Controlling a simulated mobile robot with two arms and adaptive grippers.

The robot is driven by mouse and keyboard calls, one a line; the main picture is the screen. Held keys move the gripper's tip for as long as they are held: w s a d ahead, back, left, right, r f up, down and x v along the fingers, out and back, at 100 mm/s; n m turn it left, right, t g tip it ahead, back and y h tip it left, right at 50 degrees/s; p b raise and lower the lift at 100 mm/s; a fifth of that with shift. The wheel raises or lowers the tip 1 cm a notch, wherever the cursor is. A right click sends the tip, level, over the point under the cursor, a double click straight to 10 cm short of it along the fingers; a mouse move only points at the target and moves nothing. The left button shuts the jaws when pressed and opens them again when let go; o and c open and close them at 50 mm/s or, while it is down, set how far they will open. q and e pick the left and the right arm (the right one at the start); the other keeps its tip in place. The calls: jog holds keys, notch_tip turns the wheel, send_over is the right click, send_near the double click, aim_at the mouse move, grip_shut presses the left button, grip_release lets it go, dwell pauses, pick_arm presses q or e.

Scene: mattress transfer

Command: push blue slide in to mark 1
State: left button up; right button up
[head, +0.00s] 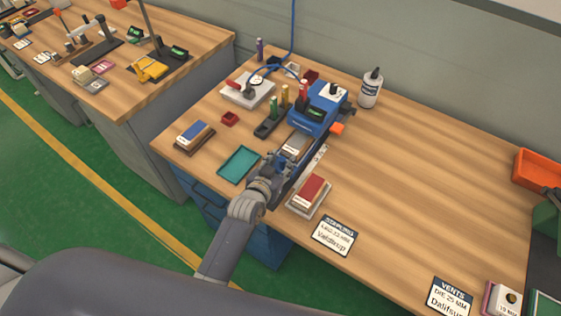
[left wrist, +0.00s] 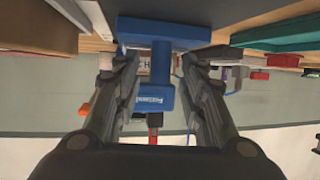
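A blue device (head: 318,112) with a dark display stands near the back of the wooden table. My left gripper (head: 281,162) is low in front of it, pointing toward it. In the left wrist view, a blue T-shaped part (left wrist: 163,62), apparently the slide, shows between the spread fingers of my left gripper (left wrist: 160,72). Gaps show on both sides of its stem, so the gripper is open and not clamped on it. In the head view the gripper largely hides this part. A pale scale strip (head: 316,158) runs beside it; mark 1 is not readable. My right gripper is out of view.
A red-topped block (head: 312,189) on a tray is close right of my left gripper. A teal tray (head: 239,164) and a blue-topped block (head: 194,135) lie left. The table's right middle is clear.

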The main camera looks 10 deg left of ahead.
pick_arm(q)
grip_shut()
jog(key=shift+w+d+r, duration=0.1)
jog(key=shift+w+r, duration=0.05)
jog(key=shift+w, duration=0.15)
grip_release()
dwell(0.3)
jog(key=v, duration=1.2)
jog(key=shift+f, duration=0.2)
